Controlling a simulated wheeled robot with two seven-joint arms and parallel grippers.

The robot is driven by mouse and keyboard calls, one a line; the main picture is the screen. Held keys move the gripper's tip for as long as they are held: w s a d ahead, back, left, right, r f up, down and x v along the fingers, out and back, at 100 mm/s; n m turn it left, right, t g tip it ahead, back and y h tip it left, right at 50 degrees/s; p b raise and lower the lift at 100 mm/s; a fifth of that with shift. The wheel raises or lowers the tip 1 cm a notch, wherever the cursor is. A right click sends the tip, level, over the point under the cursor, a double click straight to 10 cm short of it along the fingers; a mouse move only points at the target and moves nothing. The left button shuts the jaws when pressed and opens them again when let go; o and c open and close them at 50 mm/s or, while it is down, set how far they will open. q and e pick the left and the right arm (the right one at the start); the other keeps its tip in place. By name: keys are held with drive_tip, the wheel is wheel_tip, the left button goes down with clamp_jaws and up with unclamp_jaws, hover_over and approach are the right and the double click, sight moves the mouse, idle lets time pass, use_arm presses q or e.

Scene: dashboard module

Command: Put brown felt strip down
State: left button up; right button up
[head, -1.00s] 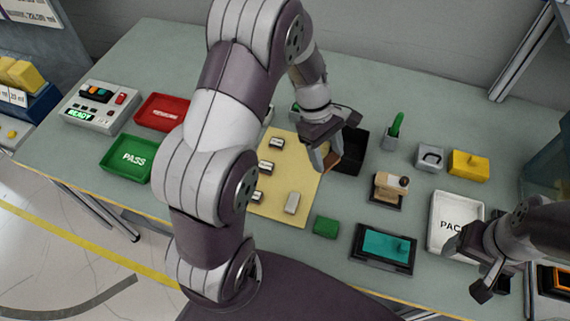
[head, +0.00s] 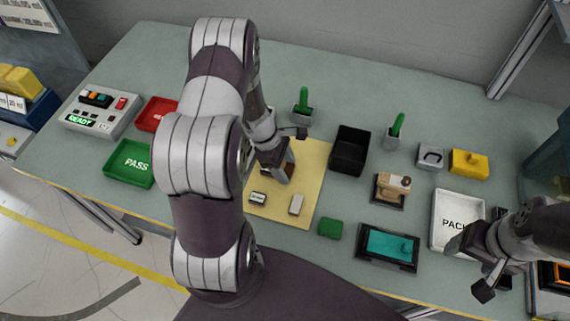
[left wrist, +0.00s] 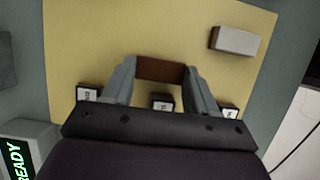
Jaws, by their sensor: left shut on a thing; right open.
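The brown felt strip (left wrist: 160,70) is between the two fingers of my left gripper (left wrist: 158,88) in the left wrist view. The gripper is shut on it, over the yellow mat (left wrist: 95,40). In the head view my left gripper (head: 281,172) is above the middle of the yellow mat (head: 312,160), and the strip is mostly hidden by the fingers. Whether the strip touches the mat cannot be told. My right gripper (head: 472,270) is open and empty at the right, by the PACK tray (head: 447,238).
Small dark labelled blocks (head: 258,197) and a pale grey block (head: 296,204) lie on the mat. A black bin (head: 350,150) stands right of it. Green-handled tools (head: 303,102) stand behind. A green block (head: 330,228) and a teal-topped tray (head: 388,247) are in front.

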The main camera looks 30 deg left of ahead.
use_arm(q)
drive_tip(key=shift+a+f, duration=0.15)
drive_tip(key=shift+f, duration=0.15)
drive_tip(key=o, duration=1)
